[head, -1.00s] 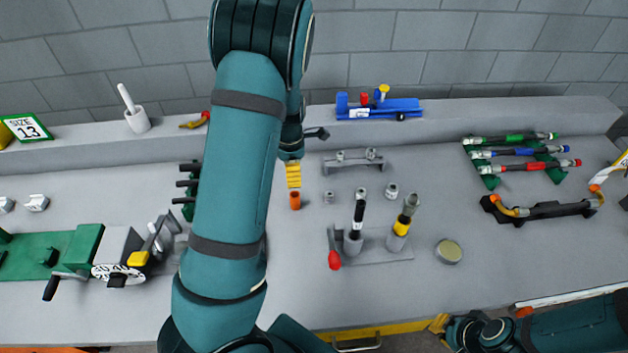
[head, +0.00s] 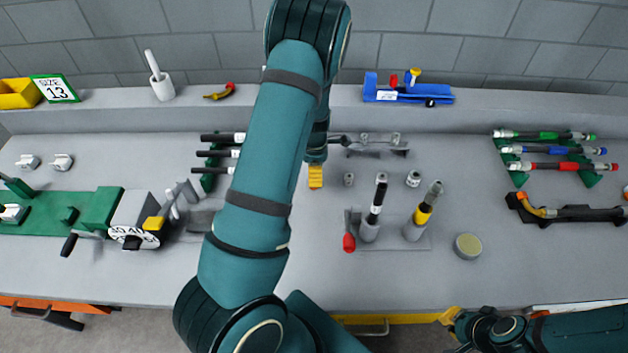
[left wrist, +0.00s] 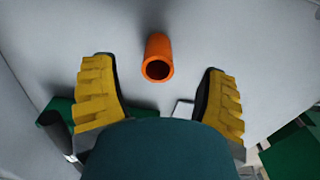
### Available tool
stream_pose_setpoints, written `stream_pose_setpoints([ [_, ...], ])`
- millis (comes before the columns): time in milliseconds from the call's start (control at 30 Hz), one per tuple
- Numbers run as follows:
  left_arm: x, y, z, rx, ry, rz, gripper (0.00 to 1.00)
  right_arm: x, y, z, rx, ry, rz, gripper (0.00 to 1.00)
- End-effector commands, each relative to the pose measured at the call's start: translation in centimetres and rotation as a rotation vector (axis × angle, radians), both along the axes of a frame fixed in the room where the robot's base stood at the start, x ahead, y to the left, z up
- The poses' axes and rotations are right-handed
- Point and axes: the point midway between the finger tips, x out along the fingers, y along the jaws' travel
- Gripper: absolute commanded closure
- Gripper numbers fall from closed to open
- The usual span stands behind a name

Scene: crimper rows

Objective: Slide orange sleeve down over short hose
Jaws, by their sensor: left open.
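The orange sleeve (left wrist: 158,56) is a short open tube on the grey bench, seen in the left wrist view between the spread yellow fingers, with space on both sides. My left gripper (head: 316,177) is open; in the head view its yellow fingers hide the sleeve. To its right, two hoses stand in a grey stand (head: 395,243): a black hose with a white band (head: 376,205) and a grey-tipped hose with a yellow band (head: 423,212). I cannot tell which is the short hose. My right gripper (head: 450,316) is at the bench's front edge; its jaws are unclear.
A red knob (head: 349,243) sits at the stand's left end. Small metal fittings (head: 413,179) and a round tin (head: 467,246) are nearby. A green crimping machine (head: 100,215) is at left, a hose rack (head: 550,150) at right. The front middle bench is mostly clear.

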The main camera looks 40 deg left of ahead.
Motion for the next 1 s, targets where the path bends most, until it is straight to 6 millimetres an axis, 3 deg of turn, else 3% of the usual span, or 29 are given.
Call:
stream_pose_setpoints([
  [200, 0.0, 0.2, -2.8, 0.000, 0.000, 0.000, 0.26, 0.0, 0.0, -0.6, -0.001, 0.000, 0.000, 1.00],
  [500, 0.0, 0.2, -3.1, 0.001, -0.001, 0.000, 0.25, 0.0, 0.0, -0.6, -0.001, 0.000, 0.000, 1.00],
  [667, 0.0, 0.2, -3.1, 0.001, -0.001, 0.000, 0.81, 0.0, 0.0, -0.6, -0.001, 0.000, 0.000, 1.00],
  [700, 0.0, 0.2, -3.1, 0.001, -0.001, 0.000, 0.88, 0.0, 0.0, -0.6, -0.001, 0.000, 0.000, 1.00],
  [1000, 0.0, 0.2, -3.0, 0.001, -0.001, 0.000, 0.89, 0.0, 0.0, -0.6, -0.001, 0.000, 0.000, 1.00],
])
